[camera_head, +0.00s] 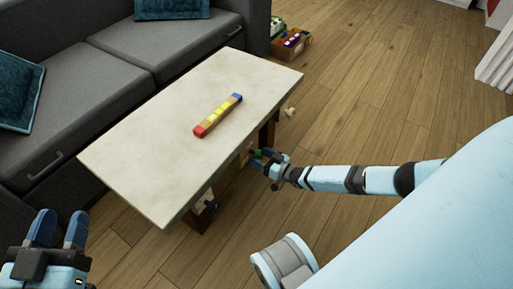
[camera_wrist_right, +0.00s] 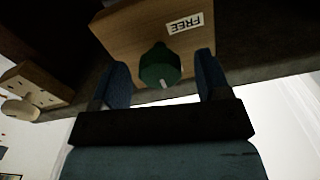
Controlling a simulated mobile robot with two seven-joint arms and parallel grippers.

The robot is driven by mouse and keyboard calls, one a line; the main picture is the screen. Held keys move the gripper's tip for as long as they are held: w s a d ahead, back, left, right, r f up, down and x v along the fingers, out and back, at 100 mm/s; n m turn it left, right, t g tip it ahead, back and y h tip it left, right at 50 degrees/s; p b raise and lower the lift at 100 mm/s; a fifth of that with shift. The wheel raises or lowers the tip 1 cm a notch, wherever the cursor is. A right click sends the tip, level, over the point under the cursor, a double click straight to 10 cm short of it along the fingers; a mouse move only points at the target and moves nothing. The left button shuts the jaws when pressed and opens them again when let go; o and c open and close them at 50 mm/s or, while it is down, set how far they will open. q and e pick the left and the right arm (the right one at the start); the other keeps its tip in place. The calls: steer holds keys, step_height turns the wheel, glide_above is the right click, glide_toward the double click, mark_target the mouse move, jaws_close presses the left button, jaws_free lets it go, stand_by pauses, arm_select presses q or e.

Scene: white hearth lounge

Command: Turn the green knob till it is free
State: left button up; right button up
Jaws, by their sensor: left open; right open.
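The green knob (camera_wrist_right: 160,66) shows in the right wrist view on the front of a wooden block (camera_wrist_right: 130,28). A white label reading "FREE" (camera_wrist_right: 185,23) is on the block, and a pale mark shows on the knob's rim. My right gripper (camera_wrist_right: 158,80) is open, with one finger on each side of the knob; I cannot tell whether they touch it. In the head view my right gripper (camera_head: 268,158) is at the table's near side, with the small green knob (camera_head: 257,154) at its fingertips. My left gripper (camera_head: 58,228) is open and empty at the lower left.
A pale-topped table (camera_head: 150,150) carries a bar of coloured blocks (camera_head: 218,115). Another pale knob on a plate (camera_wrist_right: 22,108) is left of the block in the wrist view. A grey sofa (camera_head: 130,70) stands behind the table. Wooden floor (camera_head: 400,90) is clear at right.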

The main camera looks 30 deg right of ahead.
steer(key=shift+x, duration=0.9)
arm_select(q)
steer(key=shift+w+a+r+m+h, duration=0.2)
steer(key=shift+m+h, duration=0.1)
steer(key=shift+m, duration=0.1)
arm_select(e)
steer(key=shift+w, duration=0.2)
steer(key=c, duration=0.9)
steer(key=shift+c, duration=0.2)
